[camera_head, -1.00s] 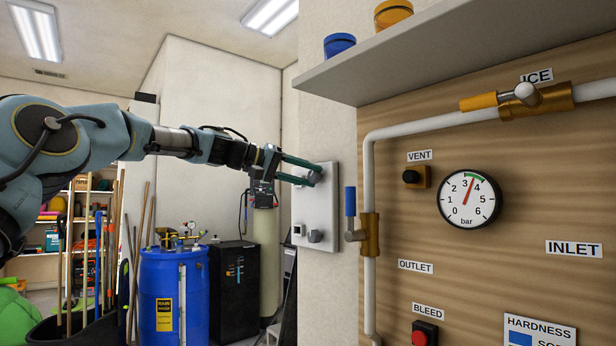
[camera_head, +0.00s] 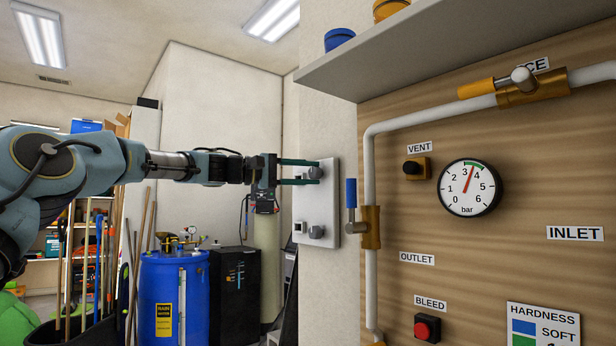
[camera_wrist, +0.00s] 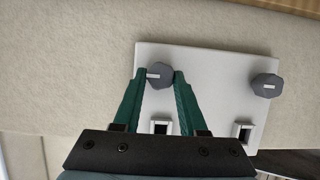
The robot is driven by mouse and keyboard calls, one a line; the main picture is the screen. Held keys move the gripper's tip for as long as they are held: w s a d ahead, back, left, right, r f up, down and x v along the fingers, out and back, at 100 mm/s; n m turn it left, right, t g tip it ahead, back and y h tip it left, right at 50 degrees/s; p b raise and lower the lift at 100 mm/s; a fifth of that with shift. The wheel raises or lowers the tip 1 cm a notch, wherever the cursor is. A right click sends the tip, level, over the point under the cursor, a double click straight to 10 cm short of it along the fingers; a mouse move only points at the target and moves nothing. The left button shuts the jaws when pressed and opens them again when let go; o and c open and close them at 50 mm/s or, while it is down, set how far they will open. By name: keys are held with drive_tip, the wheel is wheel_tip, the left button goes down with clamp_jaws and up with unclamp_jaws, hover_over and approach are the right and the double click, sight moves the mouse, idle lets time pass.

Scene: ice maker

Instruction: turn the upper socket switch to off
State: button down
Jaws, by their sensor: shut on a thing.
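The upper socket switch (camera_head: 315,172) is a grey knob high on a pale wall panel (camera_head: 326,202). In the wrist view the upper switch (camera_wrist: 159,77) has a white pointer mark running sideways. My gripper (camera_head: 311,172) reaches it from the left, with its green fingers one above the other. In the wrist view my gripper (camera_wrist: 161,74) has a finger on each side of the knob and is shut on it. The lower switch (camera_head: 316,232) is a similar grey knob below; it also shows in the wrist view (camera_wrist: 266,85), clear of the fingers.
A blue-handled valve (camera_head: 351,198) and white pipe stand just right of the panel. A shelf (camera_head: 400,55) juts out above. A blue barrel (camera_head: 160,290) stands below left.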

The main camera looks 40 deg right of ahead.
drive_tip(key=shift+w, duration=0.1)
idle(0.3)
drive_tip(key=shift+c, duration=2.2)
unclamp_jaws()
drive_tip(key=b+v, duration=0.3)
drive_tip(key=v, duration=0.7)
drive_tip(key=shift+a, duration=0.4)
drive_tip(key=shift+w, duration=0.15)
